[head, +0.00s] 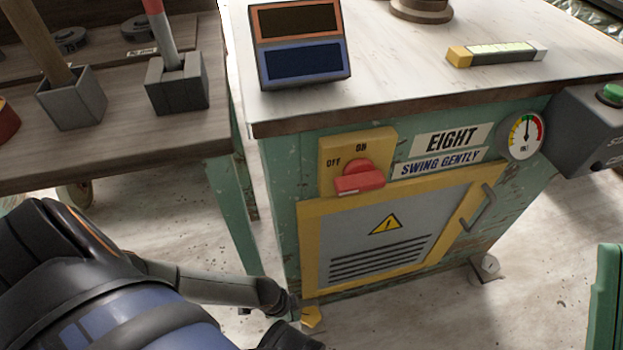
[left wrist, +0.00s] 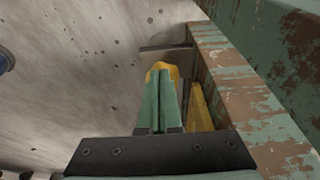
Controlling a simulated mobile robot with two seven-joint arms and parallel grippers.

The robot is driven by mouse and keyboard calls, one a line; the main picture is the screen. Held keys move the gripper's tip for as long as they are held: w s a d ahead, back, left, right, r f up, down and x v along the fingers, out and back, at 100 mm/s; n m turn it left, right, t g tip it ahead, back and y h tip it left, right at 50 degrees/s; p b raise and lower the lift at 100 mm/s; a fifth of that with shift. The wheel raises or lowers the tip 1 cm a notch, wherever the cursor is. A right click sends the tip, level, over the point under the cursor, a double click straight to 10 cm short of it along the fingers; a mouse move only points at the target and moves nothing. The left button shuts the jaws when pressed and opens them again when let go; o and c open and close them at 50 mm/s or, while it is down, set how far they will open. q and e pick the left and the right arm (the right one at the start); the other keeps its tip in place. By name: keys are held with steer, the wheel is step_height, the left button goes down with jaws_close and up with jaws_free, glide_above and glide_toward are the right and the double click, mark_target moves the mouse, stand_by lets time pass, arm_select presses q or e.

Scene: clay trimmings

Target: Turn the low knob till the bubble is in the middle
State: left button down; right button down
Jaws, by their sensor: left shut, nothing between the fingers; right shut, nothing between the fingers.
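A spirit level (head: 498,53) with a yellow end and a pale green vial lies on the cabinet top in the head view; its bubble is too small to place. A yellow knob (head: 311,318) shows low at the cabinet's near left corner, partly behind my left arm. The left wrist view shows yellow (left wrist: 164,66) just beyond the tips of my left gripper (left wrist: 159,80), whose two green fingers are shut together with nothing between them. I cannot tell whether the tips touch it.
The green cabinet (head: 400,178) carries a red switch (head: 358,178), a gauge (head: 524,136) and a yellow-framed door with a handle (head: 478,208). A display box (head: 298,45) stands on top. A wooden bench (head: 120,140) with tool blocks is at left. Another levelling foot (head: 487,267) stands at right.

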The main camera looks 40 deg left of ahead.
arm_select(q)
steer(key=shift+f, duration=1.6)
arm_select(e)
steer(key=shift+f, duration=0.2)
arm_select(q)
steer(key=shift+w+d+p, duration=0.3)
steer(key=shift+w, duration=0.15)
steer(key=shift+w+r+p, duration=0.1)
steer(key=shift+w+p, duration=0.25)
steer(key=shift+p, duration=0.1)
arm_select(e)
steer(key=shift+r, duration=0.5)
arm_select(q)
steer(key=shift+s+a, duration=0.1)
